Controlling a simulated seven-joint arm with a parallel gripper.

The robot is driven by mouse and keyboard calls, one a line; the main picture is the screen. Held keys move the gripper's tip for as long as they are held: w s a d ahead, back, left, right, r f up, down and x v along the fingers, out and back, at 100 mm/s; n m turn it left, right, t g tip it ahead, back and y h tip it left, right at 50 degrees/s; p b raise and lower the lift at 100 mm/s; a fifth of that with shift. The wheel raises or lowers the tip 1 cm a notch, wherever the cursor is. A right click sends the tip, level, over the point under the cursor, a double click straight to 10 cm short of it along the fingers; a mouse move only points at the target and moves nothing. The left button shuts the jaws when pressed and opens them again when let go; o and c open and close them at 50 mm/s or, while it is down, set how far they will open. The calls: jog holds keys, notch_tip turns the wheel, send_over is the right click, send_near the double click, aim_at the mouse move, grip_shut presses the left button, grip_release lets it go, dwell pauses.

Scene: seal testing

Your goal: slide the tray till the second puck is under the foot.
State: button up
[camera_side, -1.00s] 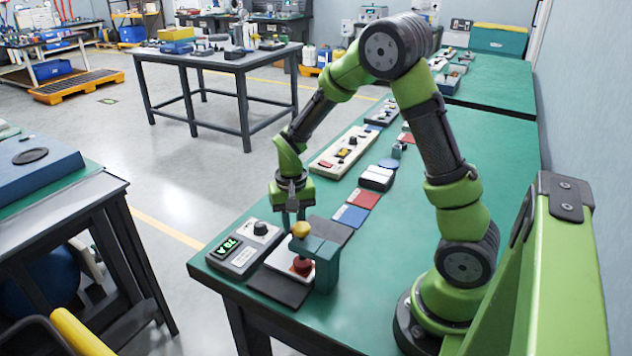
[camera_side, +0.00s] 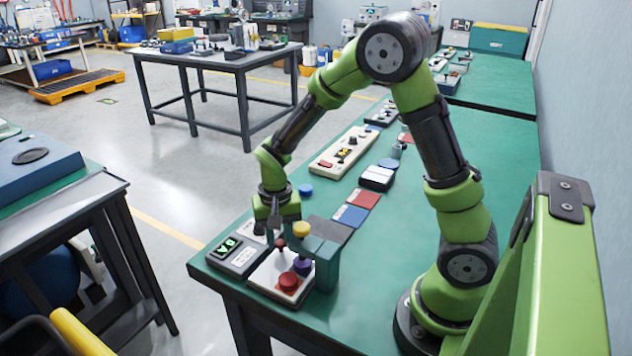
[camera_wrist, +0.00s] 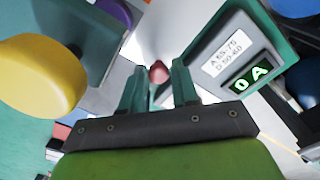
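The white tray (camera_side: 262,279) lies on the bench, running under the teal stand (camera_side: 326,264). A red puck (camera_side: 288,282) sits near the tray's front end, clear of the stand. A purple puck (camera_side: 303,266) sits behind it, below the stand's arm and yellow knob (camera_side: 301,229); exact centring under the foot cannot be told. A small red knob (camera_side: 280,244) stands farther back on the tray. My gripper (camera_side: 272,229) points down there. In the wrist view its fingers (camera_wrist: 159,82) are apart, with the red knob (camera_wrist: 158,72) between their tips and gaps at both sides.
A meter (camera_side: 238,252) stands left of the tray; its display (camera_wrist: 252,78) reads 0 A. A dark mat (camera_side: 329,231), a blue and a red card (camera_side: 364,200) lie behind the stand.

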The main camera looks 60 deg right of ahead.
aim_at(283, 259)
jog(key=o, duration=0.4)
jog(key=shift+a, duration=0.1)
jog(key=shift+c, duration=0.2)
notch_tip(283, 259, up, 17)
dwell(0.3)
jog(key=s+a+r+n+t+y, duration=0.1)
jog(key=s+a+n+t, duration=0.1)
jog(key=s, duration=0.4)
jog(key=s+a+r+n+t+y, duration=0.1)
jog(key=s+a+r+n+t, duration=0.1)
jog(key=s+t, duration=0.3)
jog(key=shift+s+a+r+n, duration=0.3)
jog(key=shift+s+n, duration=0.2)
jog(key=shift+s, duration=0.35)
